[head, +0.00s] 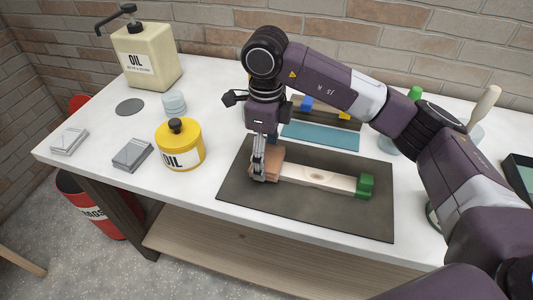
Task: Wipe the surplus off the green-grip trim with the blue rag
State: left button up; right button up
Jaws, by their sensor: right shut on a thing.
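The trim (318,176) is a pale wooden strip with a knot, lying on the dark mat (325,217). Its green grip (365,186) is at the right end. My right gripper (259,175) points down at the strip's left end and is shut on a brown, folded-looking pad (270,163). The pad covers that end; whether it presses on the wood I cannot tell. I see no clearly blue rag; a flat teal piece (320,135) lies behind the mat. My left gripper is out of view.
A cream oil pump bottle (146,56) is at the back left. Blue (307,103) and yellow (344,115) pieces lie behind the teal piece. My right arm crosses the right side.

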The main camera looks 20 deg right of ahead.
jog(key=shift+r, duration=0.1)
notch_tip(320, 180, up, 7)
jog(key=p, duration=0.4)
dwell(0.6)
